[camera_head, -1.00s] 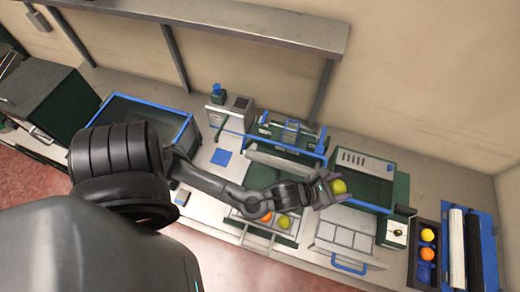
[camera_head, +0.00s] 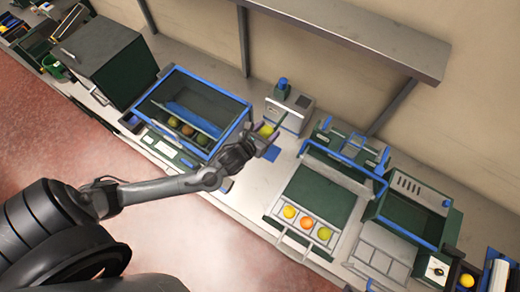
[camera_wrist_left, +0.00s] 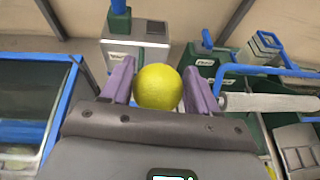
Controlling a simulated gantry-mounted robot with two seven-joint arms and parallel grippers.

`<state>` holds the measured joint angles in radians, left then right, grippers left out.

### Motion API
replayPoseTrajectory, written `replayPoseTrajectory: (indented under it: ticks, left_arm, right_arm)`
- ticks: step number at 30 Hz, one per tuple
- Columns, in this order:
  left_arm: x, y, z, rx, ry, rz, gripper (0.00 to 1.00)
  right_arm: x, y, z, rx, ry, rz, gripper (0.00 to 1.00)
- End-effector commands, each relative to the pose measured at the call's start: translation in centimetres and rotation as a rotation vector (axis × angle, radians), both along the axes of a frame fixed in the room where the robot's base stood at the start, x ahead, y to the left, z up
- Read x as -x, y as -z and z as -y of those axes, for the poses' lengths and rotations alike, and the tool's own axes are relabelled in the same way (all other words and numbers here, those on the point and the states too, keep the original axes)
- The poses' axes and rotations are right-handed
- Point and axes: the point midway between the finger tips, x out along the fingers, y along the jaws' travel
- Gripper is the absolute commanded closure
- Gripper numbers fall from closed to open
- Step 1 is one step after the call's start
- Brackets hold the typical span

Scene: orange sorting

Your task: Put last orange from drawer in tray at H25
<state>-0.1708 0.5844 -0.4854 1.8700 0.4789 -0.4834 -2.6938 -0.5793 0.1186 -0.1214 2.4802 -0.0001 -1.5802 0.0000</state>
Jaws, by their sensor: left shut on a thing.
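My left gripper (camera_head: 268,134) is shut on a yellow-green orange (camera_head: 264,130), which shows between purple fingers in the left wrist view (camera_wrist_left: 158,87). It is above the counter, in front of a grey device with a blue knob (camera_head: 290,107). A blue-rimmed bin (camera_head: 246,116) stands left of the gripper, with several fruits inside at its front. A compartmented drawer or tray (camera_head: 275,209) at the front of the green middle station holds two orange fruits (camera_head: 289,212) and a yellow-green one (camera_head: 324,233). I cannot tell which place is H25. My right gripper is out of view.
A blue-barred roller frame (camera_head: 345,170) stands to the right, then a blue-rimmed green box (camera_head: 408,212). A dark cabinet (camera_head: 105,60) stands far left. A shelf (camera_head: 340,35) overhangs the back.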

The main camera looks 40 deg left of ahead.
Motion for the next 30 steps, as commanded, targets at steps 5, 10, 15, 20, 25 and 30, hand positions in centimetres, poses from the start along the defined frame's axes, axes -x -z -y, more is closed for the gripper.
replayPoseTrajectory:
  ticks: [5, 10, 15, 20, 25, 30]
  left_arm:
    - [-1.7, 1.9, -6.1, 0.000, -0.049, -0.004, 0.72]
    - [-2.3, 2.8, -9.8, 0.013, -0.079, -0.007, 0.72]
    - [-2.5, 4.1, -11.4, 0.022, -0.091, -0.010, 0.72]
    - [-2.4, 6.9, -11.7, 0.026, -0.095, -0.012, 0.72]
    - [-2.3, 10.5, -11.8, 0.024, -0.098, -0.012, 0.72]
    - [-2.3, 13.9, -11.8, 0.025, -0.099, -0.011, 0.72]
  right_arm:
    - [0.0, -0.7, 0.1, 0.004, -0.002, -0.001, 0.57]
    - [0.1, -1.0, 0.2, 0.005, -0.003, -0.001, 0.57]
    - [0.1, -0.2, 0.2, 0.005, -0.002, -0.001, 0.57]
    - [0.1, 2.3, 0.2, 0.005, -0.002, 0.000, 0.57]
    - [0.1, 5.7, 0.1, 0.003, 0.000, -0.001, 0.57]
    - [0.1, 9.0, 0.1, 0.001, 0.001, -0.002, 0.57]
